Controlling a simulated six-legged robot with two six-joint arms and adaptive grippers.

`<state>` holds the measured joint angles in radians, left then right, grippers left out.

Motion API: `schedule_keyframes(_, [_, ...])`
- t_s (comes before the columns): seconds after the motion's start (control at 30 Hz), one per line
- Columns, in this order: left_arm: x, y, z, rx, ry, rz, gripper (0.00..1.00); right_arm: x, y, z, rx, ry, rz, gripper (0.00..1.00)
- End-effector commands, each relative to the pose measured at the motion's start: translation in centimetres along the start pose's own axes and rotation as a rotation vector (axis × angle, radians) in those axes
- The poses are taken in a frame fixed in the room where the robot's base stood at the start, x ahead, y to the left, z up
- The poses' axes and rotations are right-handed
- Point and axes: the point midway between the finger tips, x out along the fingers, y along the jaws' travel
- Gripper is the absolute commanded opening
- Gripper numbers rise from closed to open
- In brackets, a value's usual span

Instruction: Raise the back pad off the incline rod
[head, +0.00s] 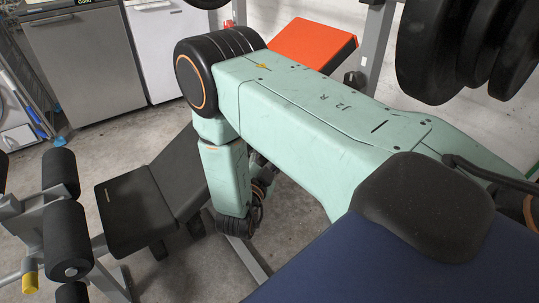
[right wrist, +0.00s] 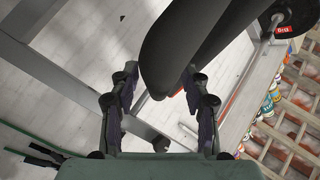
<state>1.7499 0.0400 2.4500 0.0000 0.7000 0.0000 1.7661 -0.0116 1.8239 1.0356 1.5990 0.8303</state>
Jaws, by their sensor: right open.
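In the head view a weight bench has a black seat pad (head: 137,212) and a tilted black back pad (head: 180,168) beside it. My right arm hides the far part of the back pad and my right gripper. In the right wrist view my right gripper (right wrist: 160,84) is open, with its two fingers apart. A dark pad edge (right wrist: 168,50), apparently the back pad, reaches down between the fingertips; I cannot tell whether they touch it. I cannot make out the incline rod for certain. My left gripper is not in view.
Black foam rollers (head: 62,175) on a grey frame stand at the left. Grey cabinets (head: 80,62) are behind. An orange-red pad (head: 318,44) is beyond my arm. Large black weight plates (head: 440,50) hang at upper right. Grey frame bars (right wrist: 60,75) cross the wrist view.

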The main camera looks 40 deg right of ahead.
Motion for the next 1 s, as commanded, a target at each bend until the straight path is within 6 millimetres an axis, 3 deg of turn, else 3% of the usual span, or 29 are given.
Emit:
schedule_keyframes(0.27, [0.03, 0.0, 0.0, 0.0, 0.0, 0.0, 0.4, 0.48, 0.0, -0.03, 0.0, 0.0, 0.001, 0.47])
schedule_keyframes(0.83, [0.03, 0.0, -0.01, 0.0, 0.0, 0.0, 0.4, 0.46, 0.02, -0.01, -0.001, -0.001, 0.001, 0.0])
schedule_keyframes(1.0, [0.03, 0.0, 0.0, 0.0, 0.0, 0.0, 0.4, 0.46, 0.03, 0.0, -0.001, -0.001, 0.001, 0.0])
